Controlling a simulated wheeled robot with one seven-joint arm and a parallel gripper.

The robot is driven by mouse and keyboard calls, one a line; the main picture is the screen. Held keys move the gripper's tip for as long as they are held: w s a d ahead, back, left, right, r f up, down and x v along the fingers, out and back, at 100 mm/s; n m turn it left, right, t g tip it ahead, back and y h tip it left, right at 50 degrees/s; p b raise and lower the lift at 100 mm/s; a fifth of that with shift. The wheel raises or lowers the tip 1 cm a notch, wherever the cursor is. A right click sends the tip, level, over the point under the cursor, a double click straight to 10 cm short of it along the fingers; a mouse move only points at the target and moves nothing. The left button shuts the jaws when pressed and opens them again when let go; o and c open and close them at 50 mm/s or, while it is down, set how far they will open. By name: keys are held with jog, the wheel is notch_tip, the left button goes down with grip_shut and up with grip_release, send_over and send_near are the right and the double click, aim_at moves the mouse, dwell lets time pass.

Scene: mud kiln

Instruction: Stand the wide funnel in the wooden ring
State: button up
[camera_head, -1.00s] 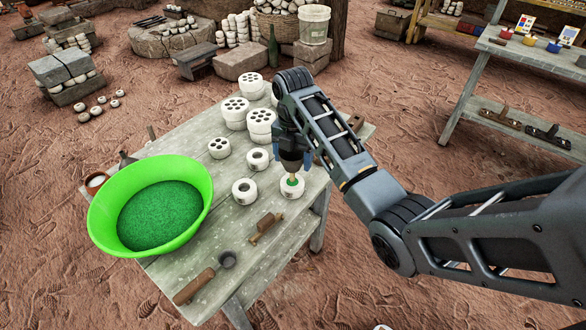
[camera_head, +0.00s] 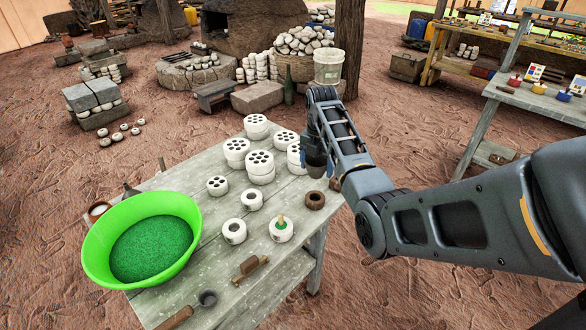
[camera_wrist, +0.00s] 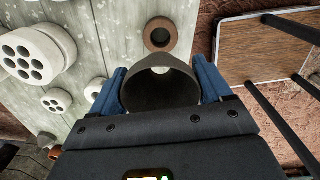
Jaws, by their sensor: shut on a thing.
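The wide funnel (camera_wrist: 160,90) is a dark grey-brown, wide-mouthed piece held between the two blue fingers of my gripper (camera_wrist: 160,84). In the head view the funnel (camera_head: 316,164) hangs below my gripper (camera_head: 314,148), above the right side of the table. The wooden ring (camera_head: 315,200) is a brown ring with a round hole, lying flat near the table's right edge.
A white ring with green filling and a wooden peg (camera_head: 281,236) stands near the ring. Several white perforated blocks (camera_head: 260,163) stand left of my gripper. A green basin (camera_head: 142,279) fills the table's left end.

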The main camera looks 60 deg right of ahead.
jog(key=shift+s+d+f, duration=0.1)
jog(key=shift+d+f, duration=0.1)
jog(key=shift+d, duration=0.05)
notch_tip(320, 180, down, 2)
jog(key=shift+f+b, duration=2.05)
jog(key=shift+f, duration=1.1)
jog(key=shift+p, duration=0.5)
jog(key=shift+f+b, duration=0.35)
jog(key=shift+f, duration=0.25)
jog(key=o, duration=0.7)
jog(key=shift+r, duration=0.1)
